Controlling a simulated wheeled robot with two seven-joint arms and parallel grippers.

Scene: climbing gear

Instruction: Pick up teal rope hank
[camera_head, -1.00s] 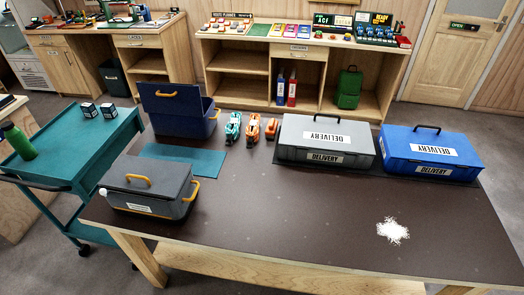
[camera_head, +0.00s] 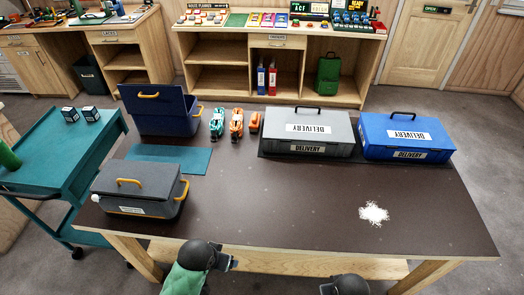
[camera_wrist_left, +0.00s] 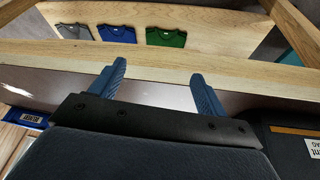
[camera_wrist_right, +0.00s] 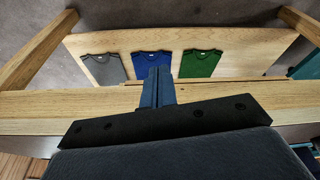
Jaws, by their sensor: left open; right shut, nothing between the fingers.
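The teal rope hank (camera_head: 217,122) lies on the brown tabletop (camera_head: 290,195) toward its back, left of two orange hanks (camera_head: 236,122) (camera_head: 256,121). My left gripper (camera_head: 229,263) is at the table's front edge, well short of the hank. In the left wrist view its two blue fingers (camera_wrist_left: 160,85) are spread with nothing between them. My right gripper (camera_wrist_right: 158,88) shows its fingers together and empty in the right wrist view. Its arm (camera_head: 345,285) is at the bottom of the head view. Neither wrist view shows the teal hank.
An open navy case (camera_head: 160,112) stands left of the hanks, with a teal mat (camera_head: 168,159) and a closed grey case (camera_head: 137,190) nearer. Grey (camera_head: 310,142) and blue (camera_head: 408,144) delivery boxes stand right. White powder (camera_head: 374,213) lies front right. The front middle is clear.

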